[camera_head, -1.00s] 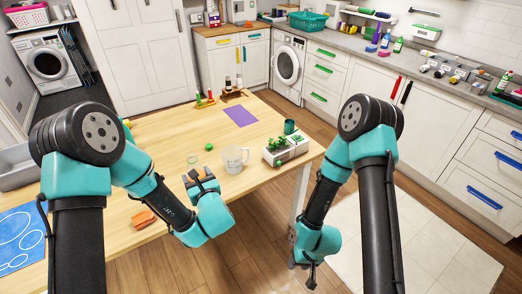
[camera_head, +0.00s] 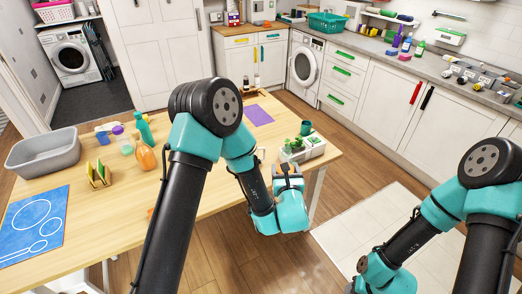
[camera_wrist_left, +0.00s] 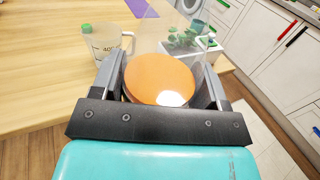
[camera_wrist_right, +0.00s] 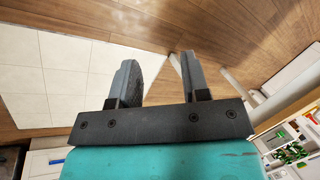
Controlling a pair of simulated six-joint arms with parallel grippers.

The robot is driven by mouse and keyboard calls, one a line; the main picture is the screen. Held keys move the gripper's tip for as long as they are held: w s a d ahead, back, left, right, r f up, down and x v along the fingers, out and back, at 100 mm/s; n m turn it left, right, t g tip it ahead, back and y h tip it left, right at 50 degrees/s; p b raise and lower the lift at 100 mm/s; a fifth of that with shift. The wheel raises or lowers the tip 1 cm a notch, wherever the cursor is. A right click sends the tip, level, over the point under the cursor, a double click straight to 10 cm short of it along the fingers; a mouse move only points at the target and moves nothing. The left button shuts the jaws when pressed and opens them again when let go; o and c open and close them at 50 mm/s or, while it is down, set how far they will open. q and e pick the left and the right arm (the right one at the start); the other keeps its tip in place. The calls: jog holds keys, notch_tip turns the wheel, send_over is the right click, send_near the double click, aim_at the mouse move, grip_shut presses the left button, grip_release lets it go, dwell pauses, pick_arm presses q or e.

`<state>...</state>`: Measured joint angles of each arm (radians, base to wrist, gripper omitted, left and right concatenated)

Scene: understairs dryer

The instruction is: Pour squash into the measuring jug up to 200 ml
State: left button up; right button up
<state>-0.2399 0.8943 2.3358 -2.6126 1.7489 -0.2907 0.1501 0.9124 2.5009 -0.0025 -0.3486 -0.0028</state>
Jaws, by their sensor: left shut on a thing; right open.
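My left gripper (camera_head: 287,168) is shut on a clear vessel (camera_wrist_left: 165,32) with a round orange surface of squash (camera_wrist_left: 160,80) inside, seen from above in the left wrist view. The measuring jug (camera_wrist_left: 104,44), clear with a handle and printed marks, stands on the table just left of the held vessel there; its contents cannot be made out. In the head view the jug is mostly hidden behind my left arm. My right gripper (camera_wrist_right: 157,80) is open and empty, over the floor, away from the table.
A white planter (camera_head: 304,150) with green plants stands near the table's right end, close to the left gripper. A purple sheet (camera_head: 258,115) lies behind. Bottles, a sponge holder (camera_head: 99,178), a grey tub (camera_head: 45,155) and a blue mat (camera_head: 35,228) occupy the left side.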

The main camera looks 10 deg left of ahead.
pick_arm(q)
jog(key=shift+d, duration=0.1)
pick_arm(e)
jog(key=shift+o, duration=0.2)
jog(key=shift+o, duration=0.8)
jog(key=o, duration=0.8)
pick_arm(q)
jog(key=w+a+f+n+g+y, duration=0.4)
jog(key=w+a+n+g+y, duration=0.6)
jog(key=n+g, duration=0.5)
jog(key=shift+w+a+f+g+y, duration=0.2)
jog(key=shift+w+a+g+y, duration=0.1)
jog(key=shift+g+y, duration=1.05)
